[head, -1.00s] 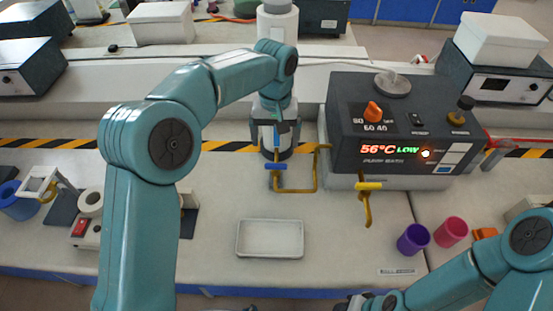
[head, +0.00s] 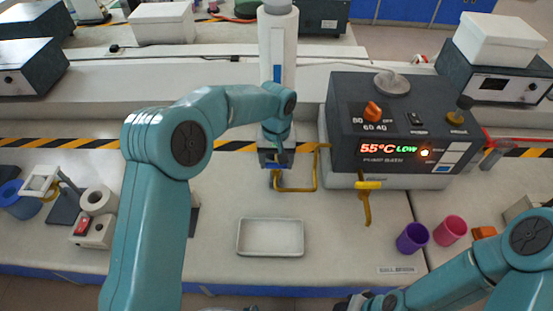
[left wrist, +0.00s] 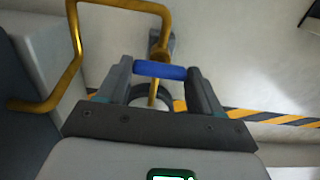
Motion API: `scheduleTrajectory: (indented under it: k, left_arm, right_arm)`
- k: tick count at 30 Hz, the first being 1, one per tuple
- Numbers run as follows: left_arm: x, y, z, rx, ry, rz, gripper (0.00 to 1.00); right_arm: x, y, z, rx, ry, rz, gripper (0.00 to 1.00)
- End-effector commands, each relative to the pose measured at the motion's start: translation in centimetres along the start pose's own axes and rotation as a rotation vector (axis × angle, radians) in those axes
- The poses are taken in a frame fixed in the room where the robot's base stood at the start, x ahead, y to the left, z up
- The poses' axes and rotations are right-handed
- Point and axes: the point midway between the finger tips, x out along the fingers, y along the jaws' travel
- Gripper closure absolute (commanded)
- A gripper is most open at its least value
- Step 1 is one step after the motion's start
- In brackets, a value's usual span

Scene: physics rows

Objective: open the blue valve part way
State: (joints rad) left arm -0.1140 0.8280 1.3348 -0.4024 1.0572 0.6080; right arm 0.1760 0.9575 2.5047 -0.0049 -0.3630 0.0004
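The blue valve handle (left wrist: 160,70) is a short bar on a yellow pipe. In the left wrist view it lies crosswise between the two fingers of my left gripper (left wrist: 160,80). The fingers are apart, one at each end of the bar; whether they press on it is unclear. In the head view my left gripper (head: 274,163) is down over the valve and hides most of the handle. A yellow valve handle (head: 369,185) is to the right, in front of the bath unit (head: 395,130), which reads 55°C LOW. My right gripper is mostly out of frame at the bottom; its fingers cannot be made out.
A white tray (head: 271,250) lies in front of the valve. A purple cup (head: 412,238) and a pink cup (head: 450,229) stand at the right. The bent yellow pipe (head: 317,170) rises close to the right of my left gripper. A white roll (head: 98,200) is at the left.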

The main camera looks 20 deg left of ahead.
Motion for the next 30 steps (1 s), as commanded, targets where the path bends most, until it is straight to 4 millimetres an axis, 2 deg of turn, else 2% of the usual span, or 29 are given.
scheduleTrajectory:
  k: [8, 14, 30]
  left_arm:
    - [0.0, 0.0, 0.0, -0.014, 0.000, 0.001, 0.65]
    - [0.1, 0.1, 0.0, -0.093, 0.000, 0.001, 0.65]
    - [0.0, 0.1, 0.0, -0.531, 0.000, 0.002, 0.65]
  right_arm:
    - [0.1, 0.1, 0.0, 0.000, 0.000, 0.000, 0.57]
    - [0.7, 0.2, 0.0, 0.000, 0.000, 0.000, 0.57]
    - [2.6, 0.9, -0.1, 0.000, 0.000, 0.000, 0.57]
